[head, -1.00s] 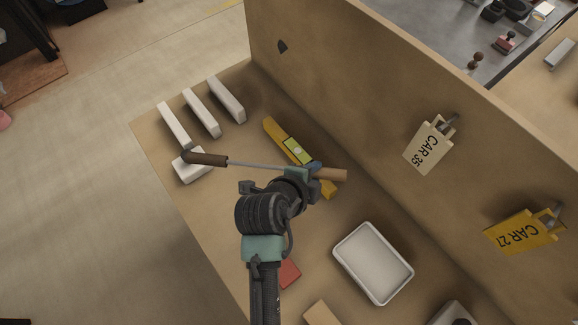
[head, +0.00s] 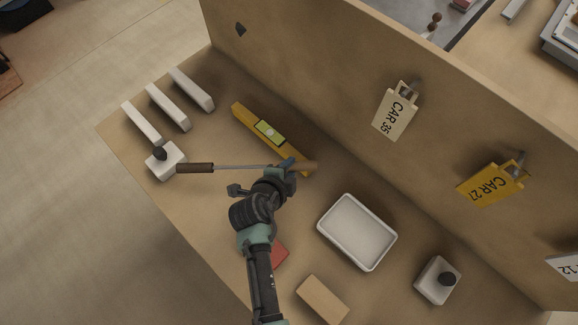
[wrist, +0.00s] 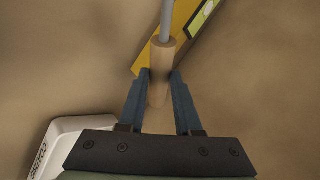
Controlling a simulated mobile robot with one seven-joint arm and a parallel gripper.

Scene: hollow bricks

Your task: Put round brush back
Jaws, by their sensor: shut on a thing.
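The round brush has a dark brown cylindrical head (head: 195,168), a thin grey rod and a pale wooden handle (head: 308,168). My gripper (head: 285,167) is shut on the wooden handle. In the wrist view, my gripper's two blue fingers (wrist: 160,78) close on both sides of the handle (wrist: 160,55). The brush lies across the head view, its head to the left, overlapping the edge of a white block with a black knob (head: 174,165). The rod and handle pass over or near the lower end of a yellow spirit level (head: 245,116). I cannot tell the brush's exact height.
Several white bars (head: 190,89) lie at the far left. A white tray (head: 322,226), a wooden block (head: 322,299), a red piece (head: 280,257) and another knobbed white block (head: 424,284) lie nearer. An upright board (head: 330,70) with tags bounds the right. Bare surface shows around the tray.

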